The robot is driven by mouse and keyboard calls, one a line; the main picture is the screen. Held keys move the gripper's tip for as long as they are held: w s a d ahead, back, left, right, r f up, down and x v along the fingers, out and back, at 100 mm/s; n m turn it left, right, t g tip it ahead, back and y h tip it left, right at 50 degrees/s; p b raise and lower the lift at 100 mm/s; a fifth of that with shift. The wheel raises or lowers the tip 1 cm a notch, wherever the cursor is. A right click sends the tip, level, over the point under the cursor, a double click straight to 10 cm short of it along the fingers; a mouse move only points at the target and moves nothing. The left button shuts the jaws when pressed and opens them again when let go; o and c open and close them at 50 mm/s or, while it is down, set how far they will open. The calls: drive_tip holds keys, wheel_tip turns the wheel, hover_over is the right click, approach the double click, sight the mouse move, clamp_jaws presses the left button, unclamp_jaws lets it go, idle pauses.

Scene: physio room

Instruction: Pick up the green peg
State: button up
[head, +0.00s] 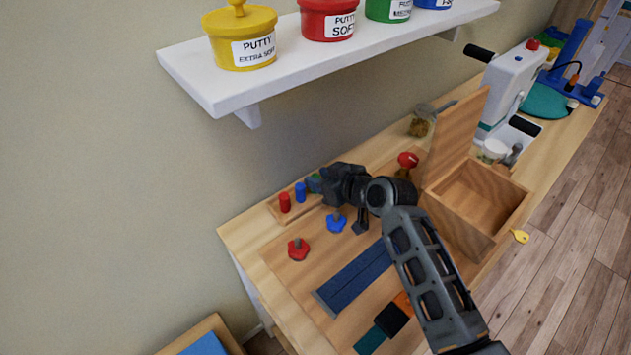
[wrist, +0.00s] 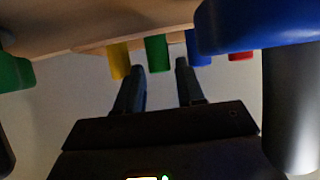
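The green peg (wrist: 157,54) shows in the wrist view between the yellow peg and the blue peg. In the head view only a bit of green (head: 318,176) shows at my gripper's tips, and my gripper hides the rest. My gripper (wrist: 158,66) is open, its two dark fingers apart with the green peg lined up between their tips in the picture. I cannot tell whether the fingers touch it. In the head view my gripper (head: 314,184) reaches the pegs from the right, low over the bench.
A red peg (head: 285,202) and a blue peg (head: 300,192) stand in the wooden rack; a yellow peg (wrist: 119,60) is beside the green one. Blue (head: 336,222) and red (head: 298,249) star knobs are nearby. A wooden box (head: 470,215) stands right. A white shelf (head: 330,55) hangs above.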

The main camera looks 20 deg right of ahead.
drive_tip(key=shift+c, duration=0.4)
clamp_jaws()
drive_tip(key=shift+r, duration=0.1)
